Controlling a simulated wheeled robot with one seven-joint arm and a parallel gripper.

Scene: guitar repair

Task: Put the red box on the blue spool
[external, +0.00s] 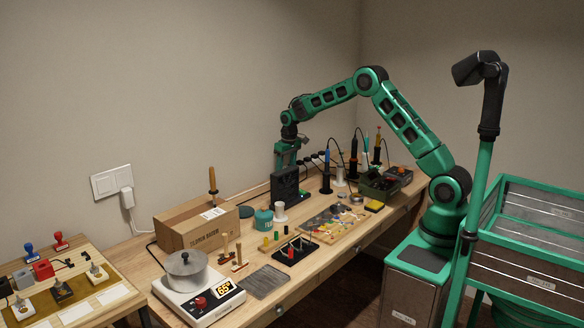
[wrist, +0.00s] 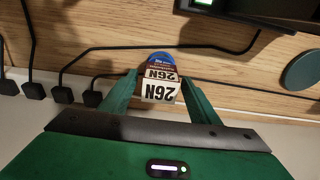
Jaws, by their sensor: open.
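My gripper (wrist: 158,78) is open, with its two green fingers on either side of a small box (wrist: 160,92). In the external view my gripper (external: 286,158) is low over the back of the bench, partly behind a dark upright device, which hides the box and spool.
The dark device (external: 285,186) stands just in front of my gripper. Black plugs (wrist: 62,95) and cables lie along the wall beside it. A teal disc (wrist: 301,70) lies to the right in the wrist view. A cardboard box (external: 195,229) and soldering tools (external: 326,170) crowd the bench.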

